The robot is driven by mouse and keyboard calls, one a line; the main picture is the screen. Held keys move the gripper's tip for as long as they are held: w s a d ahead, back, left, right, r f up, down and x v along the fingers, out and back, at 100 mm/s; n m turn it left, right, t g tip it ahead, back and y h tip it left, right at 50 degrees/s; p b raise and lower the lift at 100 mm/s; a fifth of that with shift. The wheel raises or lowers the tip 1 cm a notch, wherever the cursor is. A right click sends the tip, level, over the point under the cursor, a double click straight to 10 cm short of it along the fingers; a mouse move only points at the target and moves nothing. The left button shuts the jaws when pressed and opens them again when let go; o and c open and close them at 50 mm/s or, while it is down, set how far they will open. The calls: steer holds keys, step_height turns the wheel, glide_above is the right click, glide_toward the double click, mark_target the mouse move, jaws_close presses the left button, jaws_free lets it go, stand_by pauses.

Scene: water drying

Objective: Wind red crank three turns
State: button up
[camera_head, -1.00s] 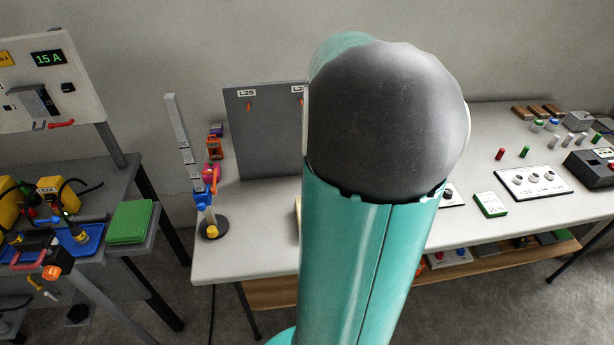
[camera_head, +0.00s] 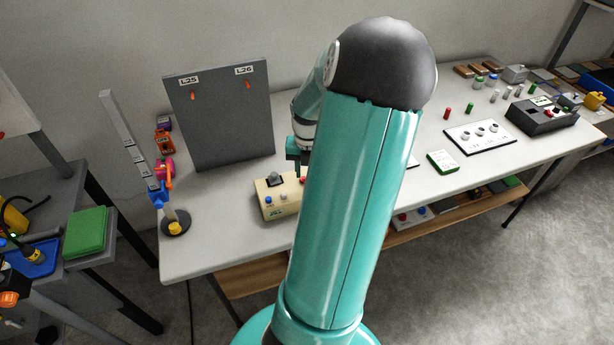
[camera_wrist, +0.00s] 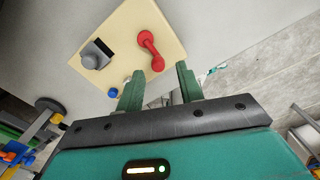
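The red crank (camera_wrist: 152,50) shows in the wrist view on the cream box (camera_wrist: 122,28), with a rounded red end at each end of its bar. My gripper (camera_wrist: 160,68) is open and empty in the wrist view. Its two green fingers are apart, just below the crank in the picture, with no contact visible. In the head view the cream box (camera_head: 279,211) stands on the table, its right side hidden by my arm. My gripper (camera_head: 298,160) is partly seen above it, and a bit of red shows at my arm's edge.
The box also bears a grey lever block (camera_wrist: 97,54) and a blue knob (camera_wrist: 113,93). A grey panel (camera_head: 220,120) stands behind it. A jointed grey post (camera_head: 128,130) on a round base is at left.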

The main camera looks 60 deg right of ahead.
steer(key=shift+w+f, duration=0.1)
steer(key=shift+f, duration=1.4)
jaws_close()
steer(key=shift+w+a+m, duration=0.1)
steer(key=shift+m, duration=0.2)
